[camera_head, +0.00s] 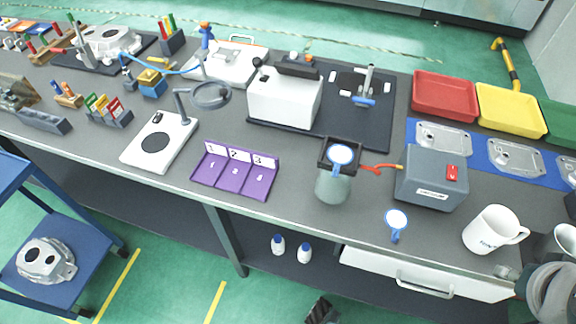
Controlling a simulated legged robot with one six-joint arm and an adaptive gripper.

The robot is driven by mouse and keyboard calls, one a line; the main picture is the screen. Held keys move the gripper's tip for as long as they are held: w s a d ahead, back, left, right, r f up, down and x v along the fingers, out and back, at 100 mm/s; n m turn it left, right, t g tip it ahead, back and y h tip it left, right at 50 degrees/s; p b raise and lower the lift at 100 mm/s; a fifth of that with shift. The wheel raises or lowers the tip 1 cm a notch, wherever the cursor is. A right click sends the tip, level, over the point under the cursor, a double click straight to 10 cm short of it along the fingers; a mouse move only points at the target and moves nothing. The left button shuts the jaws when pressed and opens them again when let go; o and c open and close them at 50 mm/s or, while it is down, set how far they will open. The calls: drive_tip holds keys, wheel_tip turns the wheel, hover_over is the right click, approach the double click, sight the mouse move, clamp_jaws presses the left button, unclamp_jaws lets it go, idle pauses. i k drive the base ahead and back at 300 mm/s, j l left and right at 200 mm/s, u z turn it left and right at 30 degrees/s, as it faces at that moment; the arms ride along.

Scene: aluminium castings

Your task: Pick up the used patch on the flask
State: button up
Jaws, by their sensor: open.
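The flask (333,188) is a grey-green translucent vessel with a dark square frame on top. It stands upright near the front edge of the bench. The used patch on it is a white disc with a blue rim (341,154), lying at the flask's top within the frame. A similar white disc with a blue rim and tab (396,221) is on the bench to the right. My gripper (320,309) seems to be the dark, partly cut-off shape at the bottom edge. It is open, below the bench front and well apart from the flask.
A grey box (432,180) with a red switch is right of the flask, with a red-orange hose between them. A white mug (491,231) stands further right. A purple numbered tray (235,172) lies to the left. Part of my arm shows at the lower right.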

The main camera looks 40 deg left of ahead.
sight(340, 154)
drive_tip(key=j+u, duration=0.1)
drive_tip(key=u, duration=0.3)
drive_tip(key=k+j+u, duration=0.1)
drive_tip(key=u, duration=0.25)
drive_tip(key=j+u, duration=0.15)
drive_tip(key=u, duration=0.25)
drive_tip(key=i+j, duration=0.15)
drive_tip(key=j, duration=0.15)
drive_tip(key=i+j, duration=0.1)
drive_tip(key=j, duration=0.15)
